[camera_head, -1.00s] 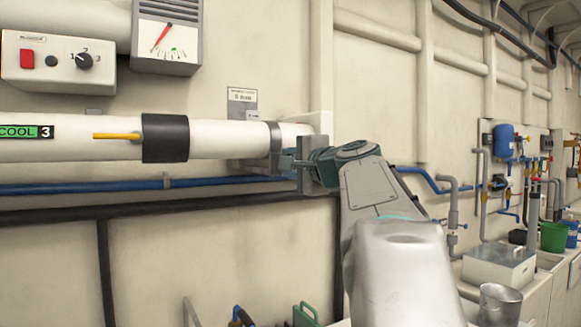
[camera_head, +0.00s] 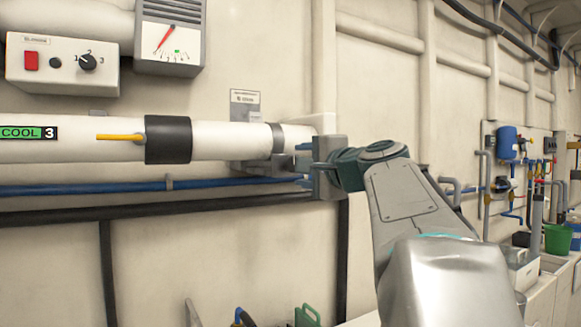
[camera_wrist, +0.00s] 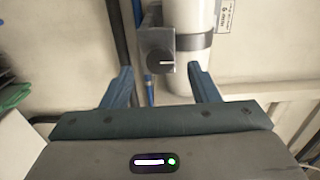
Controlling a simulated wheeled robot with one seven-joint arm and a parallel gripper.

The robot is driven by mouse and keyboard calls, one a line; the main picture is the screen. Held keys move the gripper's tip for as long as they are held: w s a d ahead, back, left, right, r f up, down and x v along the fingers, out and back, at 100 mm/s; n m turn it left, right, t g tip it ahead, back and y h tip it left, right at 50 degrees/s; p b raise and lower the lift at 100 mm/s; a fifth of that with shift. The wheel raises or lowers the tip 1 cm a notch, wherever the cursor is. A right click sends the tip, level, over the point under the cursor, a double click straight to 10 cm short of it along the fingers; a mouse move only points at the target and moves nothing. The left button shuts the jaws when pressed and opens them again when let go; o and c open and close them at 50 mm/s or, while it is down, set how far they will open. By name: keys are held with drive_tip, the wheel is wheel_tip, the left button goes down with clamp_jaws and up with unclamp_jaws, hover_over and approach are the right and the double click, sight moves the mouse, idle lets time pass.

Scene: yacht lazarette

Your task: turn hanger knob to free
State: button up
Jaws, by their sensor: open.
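The hanger knob (camera_wrist: 160,60) is a round dark knob with a pale pointer line, on a grey bracket block (camera_wrist: 155,40) beside the white pipe (camera_wrist: 192,18) in the wrist view. The pointer lies sideways in that picture. My gripper (camera_wrist: 162,72) is open, its two blue-green fingers on either side of the knob and apart from it. In the head view my gripper (camera_head: 308,168) is at the right end of the white pipe (camera_head: 225,140), by the bracket (camera_head: 283,163). The knob itself cannot be made out there.
A blue pipe (camera_head: 120,187) and a dark pipe (camera_head: 150,208) run below the white pipe. A switch box (camera_head: 62,65) and a gauge (camera_head: 170,38) are on the wall at upper left. A small label plate (camera_head: 245,103) is above the bracket. Green and blue cans stand low down.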

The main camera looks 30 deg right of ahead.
drive_tip(key=s, duration=0.9)
drive_tip(key=shift+s+a, duration=0.15)
drive_tip(key=shift+a, duration=0.1)
drive_tip(key=w+a+f+n+g+y+p, duration=0.2)
drive_tip(key=a+f+n+g+p, duration=0.25)
drive_tip(key=a+f, duration=0.4)
drive_tip(key=w+a+f+n+g+y+p, duration=0.2)
drive_tip(key=a+f+n+g+p, duration=0.25)
drive_tip(key=a+f, duration=0.4)
drive_tip(key=s+a+f+n+g+h+p, duration=0.1)
drive_tip(key=s+a+f+n+g+p, duration=0.2)
drive_tip(key=f, duration=0.4)
drive_tip(key=s+a+f+n+g+h+p, duration=0.2)
drive_tip(key=s+a+f+n+g+p, duration=0.1)
drive_tip(key=s+f+n, duration=0.3)
drive_tip(key=shift+s+a+f, duration=0.4)
drive_tip(key=shift+s+f, duration=0.2)
drive_tip(key=shift+s, duration=0.4)
